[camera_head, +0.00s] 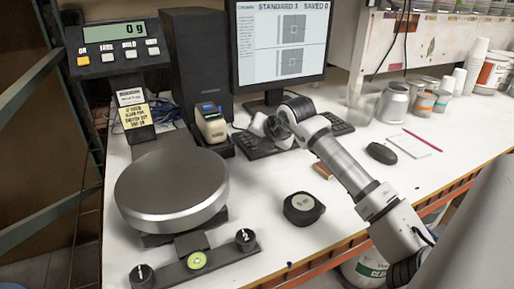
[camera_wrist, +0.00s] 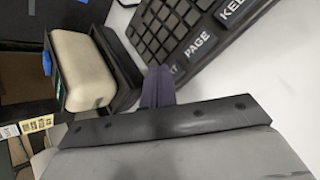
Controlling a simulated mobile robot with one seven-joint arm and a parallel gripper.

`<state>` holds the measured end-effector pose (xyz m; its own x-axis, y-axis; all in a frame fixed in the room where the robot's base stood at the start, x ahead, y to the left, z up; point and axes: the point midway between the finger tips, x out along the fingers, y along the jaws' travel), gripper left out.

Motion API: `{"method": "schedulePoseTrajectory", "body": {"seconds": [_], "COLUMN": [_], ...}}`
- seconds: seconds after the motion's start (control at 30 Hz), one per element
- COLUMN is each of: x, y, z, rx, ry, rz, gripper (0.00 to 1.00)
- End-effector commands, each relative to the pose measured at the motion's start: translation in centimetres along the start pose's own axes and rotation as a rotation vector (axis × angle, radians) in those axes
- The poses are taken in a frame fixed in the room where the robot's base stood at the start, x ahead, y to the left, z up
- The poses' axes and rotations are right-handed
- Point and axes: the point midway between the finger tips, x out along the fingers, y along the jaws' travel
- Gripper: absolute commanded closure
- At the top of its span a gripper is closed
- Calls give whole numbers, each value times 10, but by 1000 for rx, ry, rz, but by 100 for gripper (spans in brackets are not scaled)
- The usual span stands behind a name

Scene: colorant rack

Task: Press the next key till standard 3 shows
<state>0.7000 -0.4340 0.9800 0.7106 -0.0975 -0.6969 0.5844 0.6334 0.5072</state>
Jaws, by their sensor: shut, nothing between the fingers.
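The monitor (camera_head: 280,45) at the back reads "STANDARD 3" and "SAVED 0" above two grey image panels. The black keyboard (camera_head: 337,123) lies in front of it, partly hidden by my arm; in the wrist view it fills the top right (camera_wrist: 185,30). There its large keys read "PAGE" and, cut off, "KEE". Beside PAGE is a key (camera_wrist: 174,70) of which only the last letters show, the rest hidden by my fingers. My gripper (camera_wrist: 159,82) is shut and empty, its tips at that key. I cannot tell whether they touch it. In the head view my gripper (camera_head: 265,128) is over the keyboard.
A beige handheld device (camera_head: 210,124) sits in a dark cradle left of the keyboard. A round metal scale (camera_head: 172,182) stands at the left, its display reading 0 g. A black mouse (camera_head: 381,153) and a black puck-shaped thing (camera_head: 303,208) lie on the white bench.

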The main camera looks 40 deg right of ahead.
Motion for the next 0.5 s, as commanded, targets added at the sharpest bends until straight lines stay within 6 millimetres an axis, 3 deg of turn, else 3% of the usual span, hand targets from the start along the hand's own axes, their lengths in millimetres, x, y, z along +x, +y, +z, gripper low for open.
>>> {"method": "schedulePoseTrajectory", "body": {"seconds": [0.5], "x": [-10], "y": [7], "z": [7], "rx": [0], "ry": [0], "rz": [1], "gripper": [100]}}
